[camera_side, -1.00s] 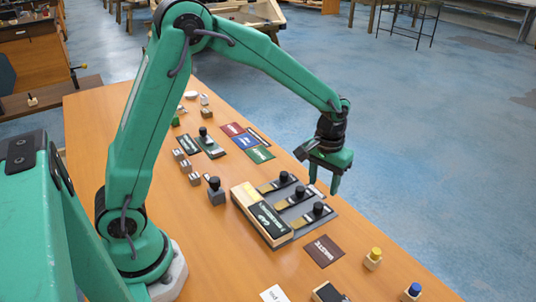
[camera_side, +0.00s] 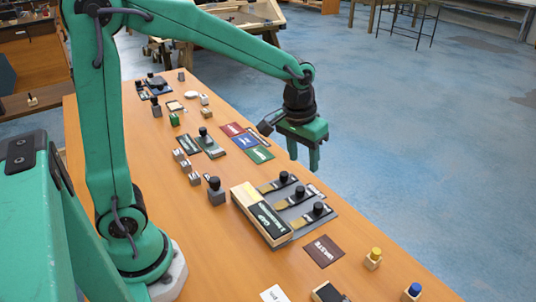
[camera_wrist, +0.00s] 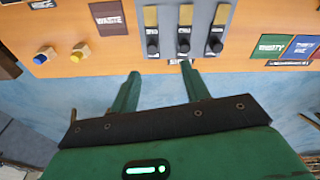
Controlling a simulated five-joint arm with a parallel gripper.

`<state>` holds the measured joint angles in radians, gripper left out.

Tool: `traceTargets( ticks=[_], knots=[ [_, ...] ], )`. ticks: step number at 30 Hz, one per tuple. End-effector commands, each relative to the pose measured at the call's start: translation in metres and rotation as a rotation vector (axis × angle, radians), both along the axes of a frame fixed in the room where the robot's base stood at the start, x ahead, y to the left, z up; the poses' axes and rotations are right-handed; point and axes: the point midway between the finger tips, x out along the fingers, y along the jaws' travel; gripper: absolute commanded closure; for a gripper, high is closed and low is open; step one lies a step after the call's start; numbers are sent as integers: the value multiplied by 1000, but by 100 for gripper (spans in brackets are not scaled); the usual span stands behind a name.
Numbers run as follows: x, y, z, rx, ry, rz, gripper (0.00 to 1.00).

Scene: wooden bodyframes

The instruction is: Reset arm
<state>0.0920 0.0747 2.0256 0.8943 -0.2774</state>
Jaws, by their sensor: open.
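My green arm reaches over the wooden table (camera_side: 185,240). My gripper (camera_side: 304,166) hangs above the table's right edge, fingers down, in the side view. In the wrist view my gripper (camera_wrist: 160,80) has its two green fingers apart with nothing between them. Below it lies a grey rack (camera_side: 325,218) with black-knobbed pieces in slots, which also shows in the wrist view (camera_wrist: 169,20). A wooden block with a dark label (camera_side: 268,222) lies along the rack's left side.
A brown "WASTE" card (camera_side: 324,251) lies in front of the rack. Yellow-topped (camera_side: 373,258) and blue-topped (camera_side: 411,292) blocks stand near the right edge. Red (camera_side: 232,129), blue (camera_side: 244,141) and green (camera_side: 260,155) cards lie behind the rack. Beyond the edge is open floor.

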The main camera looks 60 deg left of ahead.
Motion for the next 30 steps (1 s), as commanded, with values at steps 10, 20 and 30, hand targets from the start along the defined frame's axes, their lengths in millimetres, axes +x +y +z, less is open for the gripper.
traceTargets(
  ticks=[10, 20, 30],
  knots=[
    [-54, 15, 44, 9, -118, -57, 54],
    [-108, 27, 66, 31, -224, -111, 54],
    [-154, 34, 70, 62, -321, -159, 54]
  ],
)
